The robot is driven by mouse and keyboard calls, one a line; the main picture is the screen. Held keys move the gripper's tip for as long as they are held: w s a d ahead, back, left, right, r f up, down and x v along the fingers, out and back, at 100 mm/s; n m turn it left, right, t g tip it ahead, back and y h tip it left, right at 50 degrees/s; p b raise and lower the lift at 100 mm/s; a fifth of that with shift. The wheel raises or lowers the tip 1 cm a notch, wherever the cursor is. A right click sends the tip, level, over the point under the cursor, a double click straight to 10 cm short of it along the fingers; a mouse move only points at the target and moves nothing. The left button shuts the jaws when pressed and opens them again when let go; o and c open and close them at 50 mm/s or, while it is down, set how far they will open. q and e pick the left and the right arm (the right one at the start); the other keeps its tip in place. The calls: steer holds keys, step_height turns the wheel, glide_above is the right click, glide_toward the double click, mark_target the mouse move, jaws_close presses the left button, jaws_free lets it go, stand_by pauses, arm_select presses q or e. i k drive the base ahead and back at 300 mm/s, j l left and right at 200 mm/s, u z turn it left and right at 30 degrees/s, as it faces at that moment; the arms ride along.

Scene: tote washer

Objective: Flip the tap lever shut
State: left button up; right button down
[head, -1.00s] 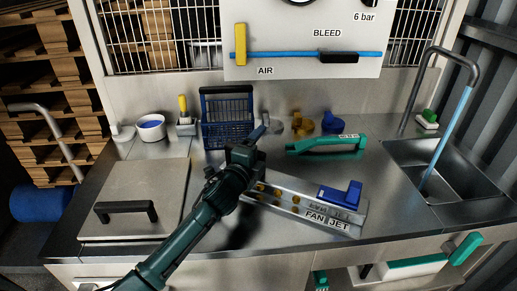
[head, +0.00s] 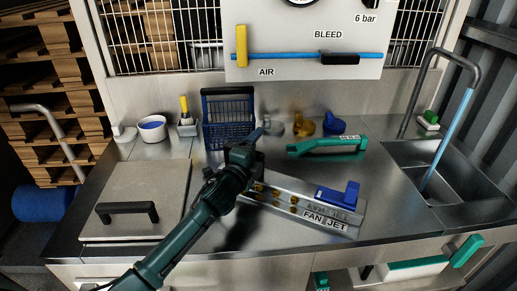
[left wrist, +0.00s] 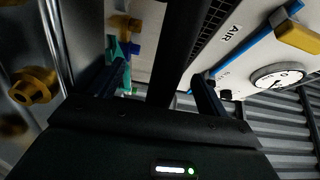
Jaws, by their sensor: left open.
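The wall panel carries a blue pipe with a yellow lever (head: 241,46) standing upright across it above the AIR label, and a black lever (head: 340,58) lying along the pipe under BLEED. The yellow lever also shows at the upper right of the left wrist view (left wrist: 300,36). At the sink, a curved grey tap spout (head: 432,70) has a light blue stream (head: 450,135) below it. A small green part (head: 431,117) sits beside the spout's base; I cannot tell if it is a lever. My left gripper (head: 252,142) is open and empty over the counter, below and apart from the panel.
A blue wire basket (head: 228,125), brass and blue fittings (head: 304,125) and a teal tool (head: 328,146) stand behind my gripper. A FAN JET rack (head: 335,218) lies close to its right. A lidded hatch (head: 135,195) is at left, the sink (head: 405,160) at right.

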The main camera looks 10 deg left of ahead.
mark_target(457, 257)
steer(key=k+j, duration=0.15)
steer(key=k, duration=0.35)
steer(key=k+j, duration=0.15)
steer(key=k, duration=0.35)
